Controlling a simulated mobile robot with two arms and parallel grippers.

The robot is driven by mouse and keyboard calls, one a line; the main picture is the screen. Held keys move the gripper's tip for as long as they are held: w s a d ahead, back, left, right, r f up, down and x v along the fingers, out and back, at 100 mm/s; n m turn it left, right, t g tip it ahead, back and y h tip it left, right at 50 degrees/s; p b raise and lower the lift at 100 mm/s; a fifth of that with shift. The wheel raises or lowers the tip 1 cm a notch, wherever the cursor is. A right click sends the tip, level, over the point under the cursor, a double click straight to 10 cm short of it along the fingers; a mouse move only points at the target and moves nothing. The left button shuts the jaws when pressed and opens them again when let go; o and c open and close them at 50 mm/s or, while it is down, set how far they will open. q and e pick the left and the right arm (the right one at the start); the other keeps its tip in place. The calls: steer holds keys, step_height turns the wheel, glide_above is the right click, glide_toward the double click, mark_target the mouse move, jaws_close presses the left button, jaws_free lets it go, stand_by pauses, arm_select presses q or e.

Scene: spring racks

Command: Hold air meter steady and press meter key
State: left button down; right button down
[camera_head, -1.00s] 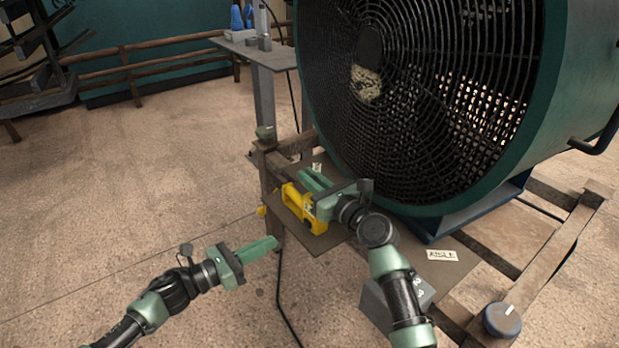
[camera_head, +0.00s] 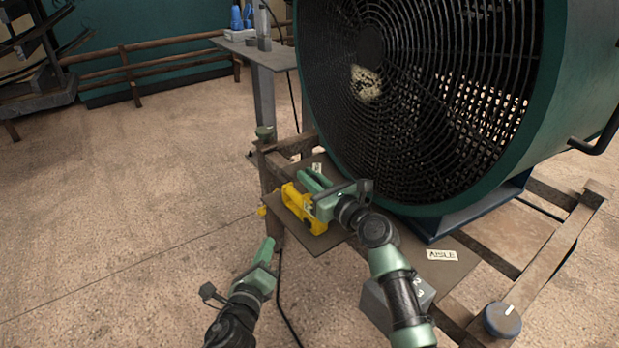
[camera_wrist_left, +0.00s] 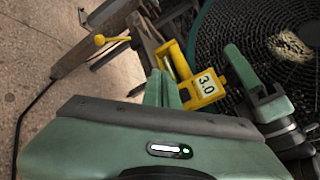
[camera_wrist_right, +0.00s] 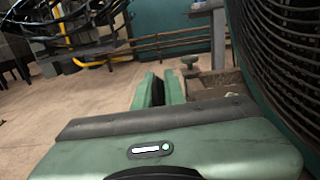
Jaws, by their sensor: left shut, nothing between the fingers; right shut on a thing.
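The yellow air meter (camera_head: 302,207) stands on a small brown board in front of the fan. In the left wrist view the meter (camera_wrist_left: 190,72) shows a white face reading 3.0 (camera_wrist_left: 207,83). A small yellow knob (camera_head: 262,211) sticks out at its left; it also shows in the left wrist view (camera_wrist_left: 100,40).
A big green caged fan (camera_head: 400,110) fills the upper right, on a wooden frame. An AISLE label (camera_head: 442,254) and a blue-grey dial (camera_head: 502,320) are at the lower right. A dark cable (camera_head: 281,300) hangs to the floor. The floor at left is clear.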

mark_target(299, 240)
arm_select(q)
steer(key=shift+w+d, duration=0.85)
steer(key=shift+d, duration=0.3)
steer(key=shift+w+d, duration=0.85)
steer(key=shift+d, duration=0.25)
steer(key=shift+w+d, duration=0.85)
steer(key=shift+d, duration=0.3)
steer(key=shift+w+d, duration=0.25)
steer(key=shift+d, duration=0.1)
steer(key=shift+s+a, duration=0.3)
steer(key=shift+a, duration=0.05)
